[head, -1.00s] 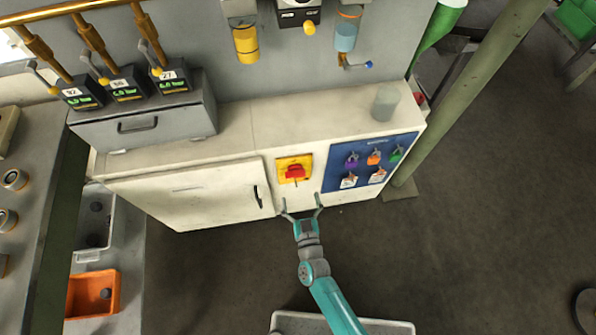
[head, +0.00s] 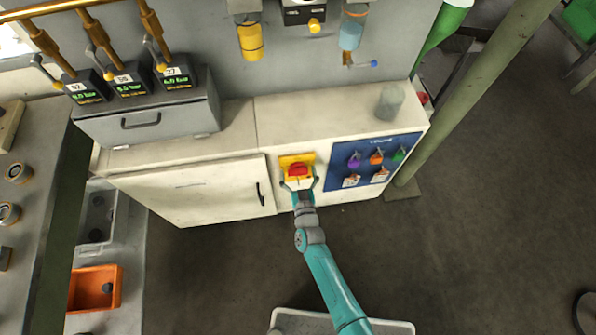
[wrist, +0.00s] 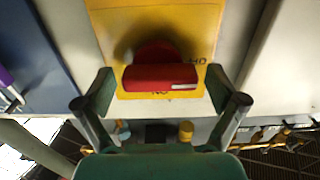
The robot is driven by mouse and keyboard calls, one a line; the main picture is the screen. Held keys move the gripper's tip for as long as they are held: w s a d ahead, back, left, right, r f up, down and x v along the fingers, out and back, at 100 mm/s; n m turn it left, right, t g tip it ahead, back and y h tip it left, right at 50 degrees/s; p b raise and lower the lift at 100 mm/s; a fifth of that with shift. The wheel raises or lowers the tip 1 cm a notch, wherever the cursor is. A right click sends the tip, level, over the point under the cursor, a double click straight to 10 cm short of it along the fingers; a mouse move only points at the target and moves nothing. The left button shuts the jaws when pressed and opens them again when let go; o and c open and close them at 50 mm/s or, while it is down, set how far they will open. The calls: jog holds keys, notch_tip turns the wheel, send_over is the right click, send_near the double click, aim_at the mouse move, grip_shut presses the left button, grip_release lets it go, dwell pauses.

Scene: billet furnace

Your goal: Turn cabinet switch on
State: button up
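The cabinet switch is a red rotary handle (head: 298,170) on a yellow plate (head: 287,160) on the white cabinet's front. In the wrist view the red handle (wrist: 160,77) lies crosswise on the yellow plate (wrist: 200,20), with a white mark at its right end. My gripper (head: 300,184) is at the switch, just below the handle in the head view. In the wrist view its two fingers (wrist: 161,92) are spread wide, one on each side of the handle, with a gap on both sides. The lettering on the plate is partly hidden by the handle.
The white cabinet (head: 200,190) has a door with a black handle (head: 260,194) left of the switch. A blue panel (head: 340,160) with coloured padlocks is on the right. A grey cup (head: 390,102) stands on top.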

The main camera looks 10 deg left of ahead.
jog(key=c, duration=1)
jog(key=shift+o, duration=0.2)
jog(key=shift+m, duration=0.3)
jog(key=m, duration=0.4)
jog(key=shift+d, duration=0.1)
jog(key=m, duration=0.5)
jog(key=shift+w+d, duration=0.1)
jog(key=m, duration=0.4)
jog(key=shift+d+f+m, duration=0.1)
jog(key=shift+m, duration=2)
